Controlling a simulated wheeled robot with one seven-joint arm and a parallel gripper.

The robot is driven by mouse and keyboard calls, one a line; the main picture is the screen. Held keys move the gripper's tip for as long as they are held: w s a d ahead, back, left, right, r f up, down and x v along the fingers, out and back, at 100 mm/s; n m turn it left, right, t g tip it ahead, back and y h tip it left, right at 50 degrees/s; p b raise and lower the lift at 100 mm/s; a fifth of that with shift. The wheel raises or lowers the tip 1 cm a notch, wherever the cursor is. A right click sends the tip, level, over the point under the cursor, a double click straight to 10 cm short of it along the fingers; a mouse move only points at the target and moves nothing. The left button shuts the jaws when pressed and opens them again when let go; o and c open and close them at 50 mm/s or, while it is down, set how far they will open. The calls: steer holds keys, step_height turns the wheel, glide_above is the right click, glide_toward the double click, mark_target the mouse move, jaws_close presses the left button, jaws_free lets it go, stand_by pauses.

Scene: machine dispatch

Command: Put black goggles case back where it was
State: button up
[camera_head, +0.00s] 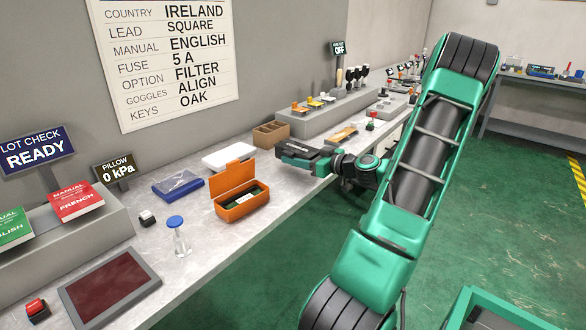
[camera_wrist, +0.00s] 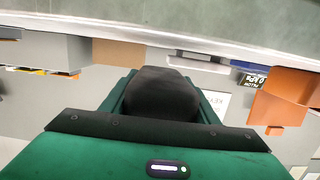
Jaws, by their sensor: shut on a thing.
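The black goggles case (camera_wrist: 160,97) fills the middle of the wrist view, between the green jaws of my gripper (camera_wrist: 162,80). My gripper is shut on it. In the head view my gripper (camera_head: 300,153) is over the grey bench, behind and right of an open orange case. There the black case is hard to tell apart from the dark gripper.
The orange case (camera_head: 243,209) stands open with dark contents; it shows too in the wrist view (camera_wrist: 285,97). A white tray (camera_head: 229,156), a blue-edged box (camera_head: 178,185) and a cardboard bin (camera_head: 270,134) stand nearby. A clear-stemmed, blue-topped stand (camera_head: 177,224) is nearer.

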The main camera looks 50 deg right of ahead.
mark_target(299, 171)
steer(key=shift+f, duration=1.8)
steer(key=o, duration=1.3)
steer(key=shift+f, duration=0.1)
steer(key=shift+s+d, duration=0.1)
steer(key=shift+s, duration=0.25)
steer(key=s+r, duration=0.2)
steer(key=s, duration=0.9)
steer(key=shift+s+d, duration=0.15)
steer(key=shift+d, duration=0.25)
